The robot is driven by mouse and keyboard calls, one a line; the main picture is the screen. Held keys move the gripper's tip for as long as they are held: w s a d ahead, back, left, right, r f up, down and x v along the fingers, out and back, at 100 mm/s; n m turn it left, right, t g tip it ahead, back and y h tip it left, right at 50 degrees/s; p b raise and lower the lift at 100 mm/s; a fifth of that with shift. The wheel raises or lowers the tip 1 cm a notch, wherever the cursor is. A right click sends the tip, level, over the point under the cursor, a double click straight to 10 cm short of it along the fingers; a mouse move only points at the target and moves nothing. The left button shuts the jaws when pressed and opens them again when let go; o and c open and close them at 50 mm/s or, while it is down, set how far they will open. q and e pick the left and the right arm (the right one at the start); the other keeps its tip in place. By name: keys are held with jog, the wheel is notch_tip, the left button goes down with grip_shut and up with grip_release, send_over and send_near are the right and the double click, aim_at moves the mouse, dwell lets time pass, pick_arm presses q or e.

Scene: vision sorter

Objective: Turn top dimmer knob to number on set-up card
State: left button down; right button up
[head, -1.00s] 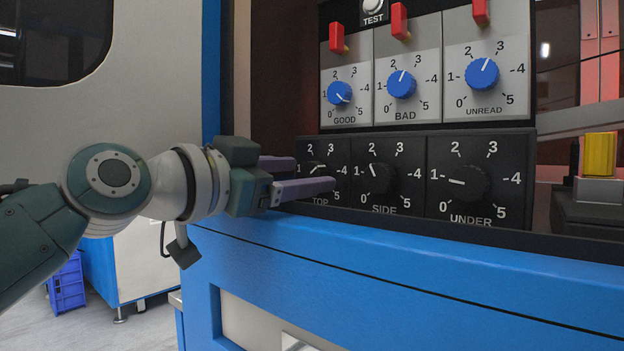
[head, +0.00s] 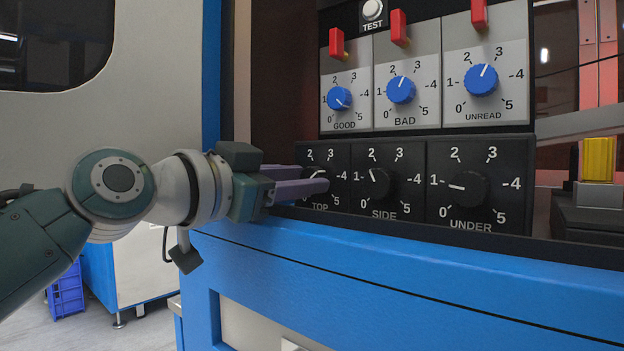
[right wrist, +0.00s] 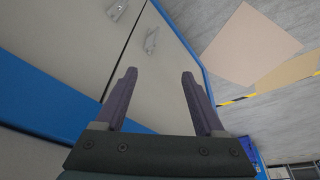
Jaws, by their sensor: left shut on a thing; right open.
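The black TOP dimmer knob (head: 319,172) is at the left end of the lower black panel, under the blue knobs. My left gripper (head: 322,180) reaches in from the left with its purple fingers shut on this knob. The fingers hide part of the knob and the low end of its scale; 2, 3 and 4 show. A short white pointer mark shows on the knob, but its exact reading is hard to tell. No set-up card is in view. My right gripper (right wrist: 159,75) is open and empty in the right wrist view, away from the knobs.
The SIDE knob (head: 377,182) and UNDER knob (head: 465,188) are close to the right. Blue GOOD (head: 339,99), BAD (head: 401,89) and UNREAD (head: 481,79) knobs are above, with red switches. A blue ledge (head: 400,265) runs below. A yellow button (head: 599,158) is at the right.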

pick_arm(q)
jog(key=shift+n, duration=0.4)
jog(key=n+p, duration=0.1)
jog(key=n, duration=0.1)
jog(key=shift+n, duration=0.3)
jog(key=shift+n+p, duration=0.4)
jog(key=shift+n, duration=1.4)
jog(key=shift+c, duration=2.3)
grip_release()
jog(key=shift+a, duration=0.15)
jog(key=shift+s+a, duration=0.2)
jog(key=shift+s, duration=0.1)
jog(key=p+v, duration=0.1)
jog(key=v, duration=0.8)
jog(key=shift+p, duration=0.35)
